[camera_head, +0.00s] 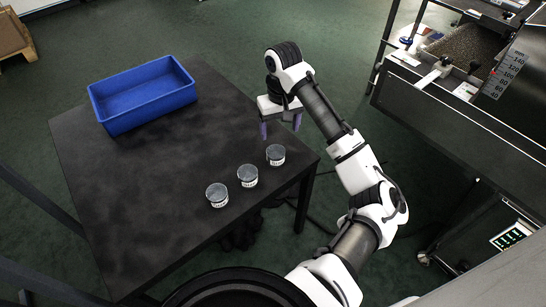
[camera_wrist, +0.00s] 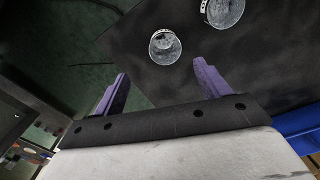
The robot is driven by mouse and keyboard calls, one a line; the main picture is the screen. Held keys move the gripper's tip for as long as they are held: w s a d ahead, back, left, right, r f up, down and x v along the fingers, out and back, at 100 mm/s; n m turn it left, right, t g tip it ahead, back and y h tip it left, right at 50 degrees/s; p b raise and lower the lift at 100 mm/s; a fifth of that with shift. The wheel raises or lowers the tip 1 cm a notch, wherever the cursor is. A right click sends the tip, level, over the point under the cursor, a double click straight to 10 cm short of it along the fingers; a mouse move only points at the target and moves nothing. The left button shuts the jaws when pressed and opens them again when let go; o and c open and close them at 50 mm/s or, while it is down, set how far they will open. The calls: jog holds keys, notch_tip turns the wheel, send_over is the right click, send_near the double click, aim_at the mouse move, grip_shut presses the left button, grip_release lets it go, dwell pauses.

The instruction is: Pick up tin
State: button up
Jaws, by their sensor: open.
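Three small round tins with white labels stand in a slanting row near the right front edge of the black table: a near tin (camera_head: 217,195), a middle tin (camera_head: 247,175) and a far tin (camera_head: 275,154). My gripper (camera_head: 280,131) hangs above the table's right edge, just beyond the far tin. Its two purple fingers are apart with nothing between them. In the wrist view, my gripper (camera_wrist: 160,82) shows one tin (camera_wrist: 165,46) ahead of the gap between the fingers. A second tin (camera_wrist: 222,10) is partly cut off at the top edge.
An empty blue crate (camera_head: 143,97) stands at the table's far left. The black table (camera_head: 150,190) is bare between crate and tins. A dark machine (camera_head: 460,115) with a scale stands at the right. A wooden pallet (camera_head: 14,36) lies at the far left.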

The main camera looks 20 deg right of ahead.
send_near(276, 154)
jog(key=shift+s+f, duration=0.75)
jog(key=shift+s, duration=0.3)
jog(key=f, duration=0.2)
jog(key=a+f, duration=0.1)
jog(key=f, duration=0.2)
jog(key=shift+f, duration=0.3)
jog(key=c, duration=1)
jog(key=shift+r, duration=0.1)
jog(key=shift+c, duration=0.2)
